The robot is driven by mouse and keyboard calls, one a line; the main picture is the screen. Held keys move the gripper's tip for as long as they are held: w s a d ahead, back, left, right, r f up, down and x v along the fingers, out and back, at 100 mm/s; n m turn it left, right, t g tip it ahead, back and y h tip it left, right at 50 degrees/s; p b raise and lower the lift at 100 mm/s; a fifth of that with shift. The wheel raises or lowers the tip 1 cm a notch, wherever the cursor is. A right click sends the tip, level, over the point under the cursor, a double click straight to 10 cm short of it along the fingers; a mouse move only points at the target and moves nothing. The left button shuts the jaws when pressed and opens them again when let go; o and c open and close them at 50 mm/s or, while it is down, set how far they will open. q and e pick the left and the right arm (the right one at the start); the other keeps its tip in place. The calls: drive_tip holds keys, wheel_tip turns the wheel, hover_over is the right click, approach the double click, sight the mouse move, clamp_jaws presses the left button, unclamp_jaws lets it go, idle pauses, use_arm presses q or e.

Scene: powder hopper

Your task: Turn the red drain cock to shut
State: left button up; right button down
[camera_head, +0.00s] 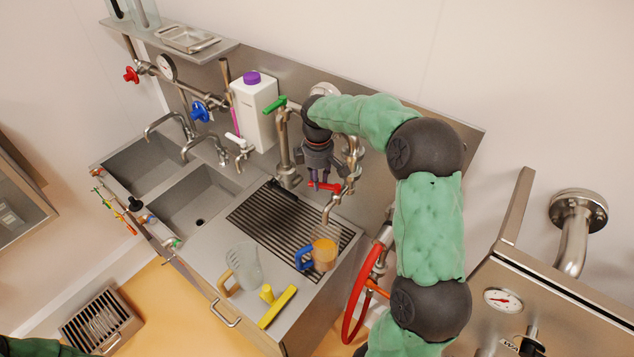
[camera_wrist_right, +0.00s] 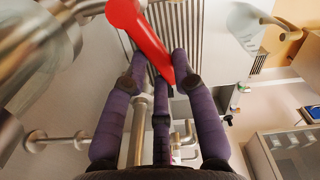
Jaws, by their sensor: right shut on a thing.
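The red drain cock (camera_head: 334,187) is a lever on a metal pipe above the grated drainboard; it is small in the head view. It is large and red in the wrist view (camera_wrist_right: 137,25), running down between the purple fingers. My right gripper (camera_head: 319,185) comes down from above, its fingers closed on the lever. The fingers also show in the wrist view (camera_wrist_right: 160,78). A metal spout (camera_head: 329,209) curves down below the cock. A cup of orange liquid (camera_head: 324,252) with a blue handle stands below it on the grate. My left gripper is out of view.
A red hose (camera_head: 360,295) hangs at the right.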

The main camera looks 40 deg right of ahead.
drive_tip(key=shift+w+d+m, duration=0.15)
drive_tip(key=shift+d+m, duration=0.15)
drive_tip(key=shift+m, duration=0.4)
drive_tip(key=shift+w+d+m, duration=0.15)
drive_tip(key=shift+d+m, duration=0.15)
drive_tip(key=shift+m, duration=0.4)
drive_tip(key=c, duration=1)
unclamp_jaws()
drive_tip(key=shift+d, duration=0.1)
drive_tip(key=shift+w+r, duration=0.1)
wheel_tip(320, 180, up, 12)
drive_tip(key=shift+f, duration=0.15)
